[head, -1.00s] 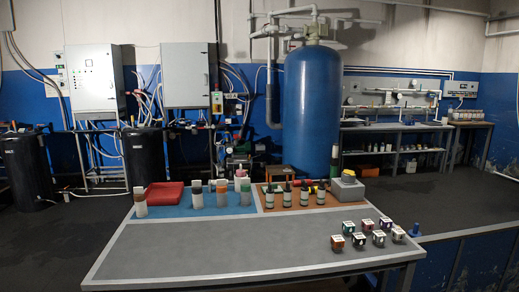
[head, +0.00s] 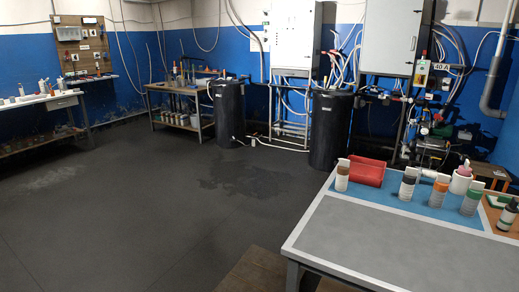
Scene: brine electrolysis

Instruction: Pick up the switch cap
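I cannot make out a switch cap in the head view. The near work table (head: 385,255) stands at the lower right, cut off by the right edge of the picture. On its blue mat (head: 398,199) stand several bottles with brown, orange, green and pink tops, and a red tray (head: 367,171). Part of an orange-brown mat with a dark bottle (head: 508,214) shows at the right edge. Neither of my grippers is in view.
Two black tanks (head: 330,130) stand by the blue wall below grey cabinets (head: 390,35). A workbench (head: 187,115) stands at the back, and a shelf table (head: 40,103) with a pegboard (head: 82,45) is at the left. Open dark floor (head: 120,200) lies between.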

